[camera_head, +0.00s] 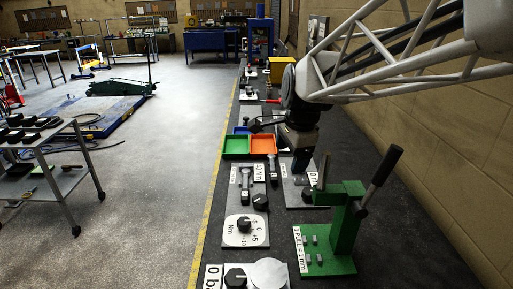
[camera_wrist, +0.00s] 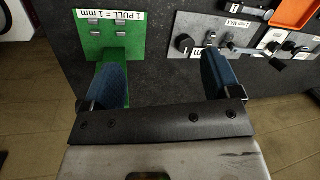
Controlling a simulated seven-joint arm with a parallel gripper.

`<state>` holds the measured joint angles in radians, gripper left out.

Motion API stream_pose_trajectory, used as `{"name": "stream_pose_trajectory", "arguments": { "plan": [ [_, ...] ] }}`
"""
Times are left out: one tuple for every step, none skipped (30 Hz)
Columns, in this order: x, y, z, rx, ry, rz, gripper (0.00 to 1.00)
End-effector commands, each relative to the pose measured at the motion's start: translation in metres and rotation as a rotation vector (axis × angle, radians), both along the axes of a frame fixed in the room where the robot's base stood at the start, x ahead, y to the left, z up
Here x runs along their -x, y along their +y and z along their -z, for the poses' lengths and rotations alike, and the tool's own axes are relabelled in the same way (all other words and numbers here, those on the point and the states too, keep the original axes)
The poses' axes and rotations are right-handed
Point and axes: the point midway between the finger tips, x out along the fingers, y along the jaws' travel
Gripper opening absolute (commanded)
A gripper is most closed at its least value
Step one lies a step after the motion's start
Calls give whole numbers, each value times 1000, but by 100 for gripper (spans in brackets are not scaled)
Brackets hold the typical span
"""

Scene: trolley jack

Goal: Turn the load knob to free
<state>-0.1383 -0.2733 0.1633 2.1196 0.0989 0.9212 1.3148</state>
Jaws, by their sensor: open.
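My gripper (camera_wrist: 162,80) is open and empty, its two blue fingers spread wide. In the head view my gripper (camera_head: 302,160) points down over the grey plate at the right, in front of part of it. A black knob (camera_head: 308,196) is on that plate, and it also shows in the wrist view (camera_wrist: 185,43) between the fingers and beyond them. An upright handle (camera_wrist: 210,40) stands beside it, close to the right finger. Another black knob (camera_head: 244,224) sits on a plate with an Nm dial. No readable label says load or free, so I cannot tell which is the load knob.
A green press (camera_head: 347,225) with a long black-gripped lever stands at the front right; its base (camera_wrist: 105,30) is by my left finger. Green (camera_head: 236,146) and orange (camera_head: 263,144) trays lie behind. A further knob (camera_head: 235,279) is at the front. A block wall bounds the right.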

Motion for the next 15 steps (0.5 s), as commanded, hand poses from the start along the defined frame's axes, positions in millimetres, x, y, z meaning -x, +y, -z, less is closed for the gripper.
{"name": "stream_pose_trajectory", "arguments": {
  "plan": [
    [-10,4,9,3,15,10,83],
    [-15,6,14,6,24,17,83],
    [-22,9,21,8,36,28,83],
    [-28,12,27,11,45,35,83],
    [-33,14,33,13,53,43,83],
    [-40,18,40,17,64,52,83],
    [-46,20,47,19,74,58,83],
    [-51,23,53,24,82,65,83],
    [-58,26,62,28,94,73,83],
    [-62,29,68,32,102,80,83],
    [-67,31,75,35,111,86,83],
    [-74,35,84,41,123,96,83],
    [-78,38,91,45,131,101,83],
    [-83,40,98,49,139,108,83],
    [-88,44,107,55,149,116,83]
  ]
}}
